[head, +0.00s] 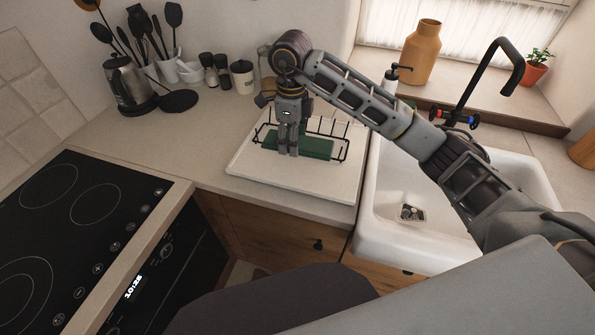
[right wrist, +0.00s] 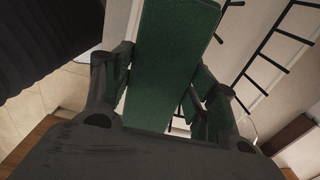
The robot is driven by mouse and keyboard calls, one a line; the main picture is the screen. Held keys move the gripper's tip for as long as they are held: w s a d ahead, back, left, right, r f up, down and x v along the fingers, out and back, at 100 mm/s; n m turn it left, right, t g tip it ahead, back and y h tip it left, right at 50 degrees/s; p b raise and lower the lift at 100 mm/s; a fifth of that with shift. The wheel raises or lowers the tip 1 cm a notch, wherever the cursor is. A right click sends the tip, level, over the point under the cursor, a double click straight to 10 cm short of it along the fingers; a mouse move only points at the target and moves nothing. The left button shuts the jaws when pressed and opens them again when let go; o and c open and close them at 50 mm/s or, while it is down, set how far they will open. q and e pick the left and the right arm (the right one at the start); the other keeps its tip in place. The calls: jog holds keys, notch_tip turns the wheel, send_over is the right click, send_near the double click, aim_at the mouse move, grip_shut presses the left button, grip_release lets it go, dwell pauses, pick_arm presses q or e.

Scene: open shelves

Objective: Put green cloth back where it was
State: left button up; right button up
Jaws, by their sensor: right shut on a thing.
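The green cloth (head: 318,148) shows as a flat dark green rectangle over the white draining tray (head: 250,178), within the black wire rack (head: 341,133). My right gripper (head: 288,151) points down at the left part of the cloth and is shut on it. In the right wrist view the cloth (right wrist: 168,60) runs between the fingers of my right gripper (right wrist: 158,100). I cannot tell whether the cloth touches the tray. My left gripper is not in view.
The white sink (head: 377,215) and black tap (head: 480,75) are right of the tray. A kettle (head: 130,85), utensils and jars stand behind left. The black hob (head: 75,225) is front left. Bare counter (head: 215,130) lies left of the tray.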

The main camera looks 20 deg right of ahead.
dwell(0.3)
jog(key=shift+f, duration=0.1)
send_over(293, 170)
jog(key=shift+f, duration=3.05)
jog(key=shift+f, duration=0.1)
jog(key=shift+f, duration=1.75)
jog(key=shift+f, duration=0.15)
jog(key=o, duration=0.8)
jog(key=shift+r, duration=0.25)
